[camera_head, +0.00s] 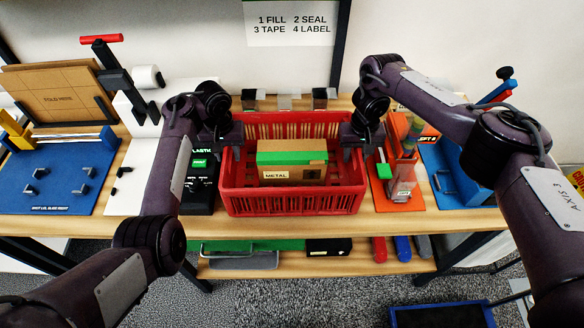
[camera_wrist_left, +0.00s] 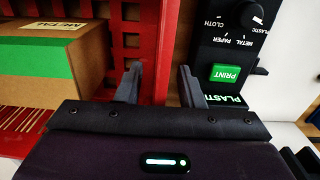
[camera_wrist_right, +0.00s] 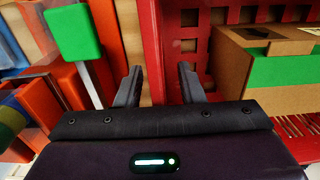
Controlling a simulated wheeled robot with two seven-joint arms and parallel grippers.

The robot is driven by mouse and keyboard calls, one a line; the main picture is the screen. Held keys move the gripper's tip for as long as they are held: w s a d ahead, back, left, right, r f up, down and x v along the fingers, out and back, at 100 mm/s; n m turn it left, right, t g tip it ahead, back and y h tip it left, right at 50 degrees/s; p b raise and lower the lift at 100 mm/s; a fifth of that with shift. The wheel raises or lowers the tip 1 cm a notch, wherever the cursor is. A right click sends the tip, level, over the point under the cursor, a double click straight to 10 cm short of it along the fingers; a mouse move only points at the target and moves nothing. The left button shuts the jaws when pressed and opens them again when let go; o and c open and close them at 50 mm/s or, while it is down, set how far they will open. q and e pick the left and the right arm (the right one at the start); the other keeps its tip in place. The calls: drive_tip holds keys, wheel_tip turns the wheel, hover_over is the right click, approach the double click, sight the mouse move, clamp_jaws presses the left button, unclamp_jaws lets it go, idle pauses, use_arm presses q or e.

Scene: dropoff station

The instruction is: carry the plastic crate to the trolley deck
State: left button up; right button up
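The red plastic crate (camera_head: 295,207) stands on the wooden table. It holds a cardboard box (camera_head: 310,168) with green tape and a METAL label. My left gripper (camera_head: 232,138) is at the crate's left wall, with its fingers apart; the red wall (camera_wrist_left: 152,50) shows between and beside them. My right gripper (camera_head: 352,140) is at the right wall, also with fingers apart, and the red rim (camera_wrist_right: 152,50) shows between them. I cannot tell whether any finger touches the crate. A dark platform with a blue rim (camera_head: 440,304), partly cut off at the bottom right, looks like the trolley deck.
A black label printer (camera_head: 199,180) stands close to the crate's left side. An orange station (camera_head: 402,190) is close on its right. A shelf (camera_head: 240,262) lies below the table front. Grey floor (camera_head: 340,300) is open before the table.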

use_arm(q)
drive_tip(key=shift+w+f, duration=0.15)
drive_tip(key=shift+f, duration=0.35)
use_arm(e)
drive_tip(key=shift+w+f, duration=0.15)
drive_tip(key=shift+f, duration=0.3)
use_arm(q)
drive_tip(key=shift+c, duration=0.3)
use_arm(e)
drive_tip(key=shift+c, duration=0.3)
use_arm(q)
drive_tip(key=shift+r, duration=0.1)
clamp_jaws()
use_arm(e)
drive_tip(key=shift+r, duration=0.1)
clamp_jaws()
use_arm(q)
drive_tip(key=shift+r, duration=0.1)
